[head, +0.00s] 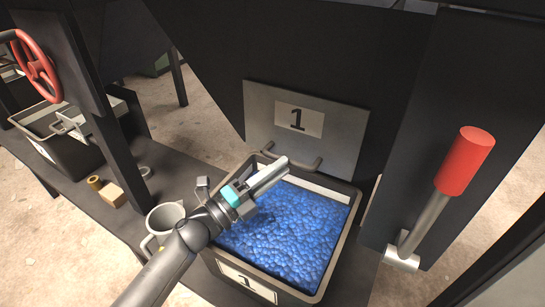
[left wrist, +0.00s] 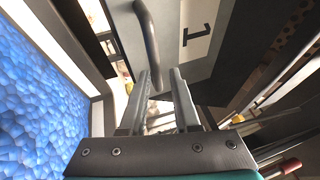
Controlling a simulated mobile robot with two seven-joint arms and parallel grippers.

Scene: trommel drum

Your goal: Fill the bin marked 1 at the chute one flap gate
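The bin marked 1 (head: 352,228) stands under the chute, filled close to its rim with blue pellets (head: 285,235). The grey flap gate (head: 345,140) with a "1" label hangs above the bin's back edge; I cannot tell whether it is fully closed. Its bar handle (head: 312,166) is at its lower edge. My left gripper (head: 278,170) is over the bin, just in front of the handle. In the left wrist view the gripper's fingers (left wrist: 160,82) are apart with nothing between them, and the handle (left wrist: 148,40) lies just beyond the tips. My right gripper is not in view.
A lever with a red grip (head: 464,160) stands at the right. A red handwheel (head: 36,66) is at the upper left, above another grey bin (head: 70,152).

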